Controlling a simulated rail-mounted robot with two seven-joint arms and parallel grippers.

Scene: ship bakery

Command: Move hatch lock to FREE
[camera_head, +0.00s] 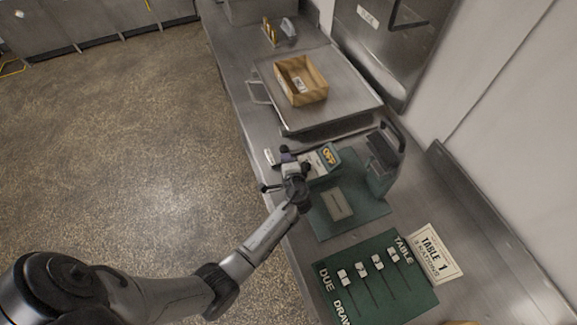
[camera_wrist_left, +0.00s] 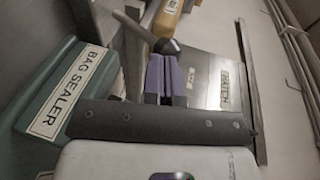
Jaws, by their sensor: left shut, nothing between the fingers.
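A grey lever with a rounded hub (camera_wrist_left: 165,47) shows in the left wrist view; I take it for the hatch lock. Its rod slants to the upper left. A steel plate with a HATCH label (camera_wrist_left: 232,82) is to its right. My left gripper (camera_wrist_left: 166,78) is shut and empty, its purple fingertips just below the hub in the picture; I cannot tell whether they touch it. In the head view, my left gripper (camera_head: 287,154) is over the counter's front edge and hides the lock area. The lock's setting is not readable. My right gripper is not in view.
A green bag sealer (camera_wrist_left: 62,92) is close on the left in the wrist view. In the head view, a green device with a handle (camera_head: 381,166) stands right of the gripper, and a cardboard box (camera_head: 317,94) sits on a steel tray behind. A green board with sliders (camera_head: 408,289) lies in front.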

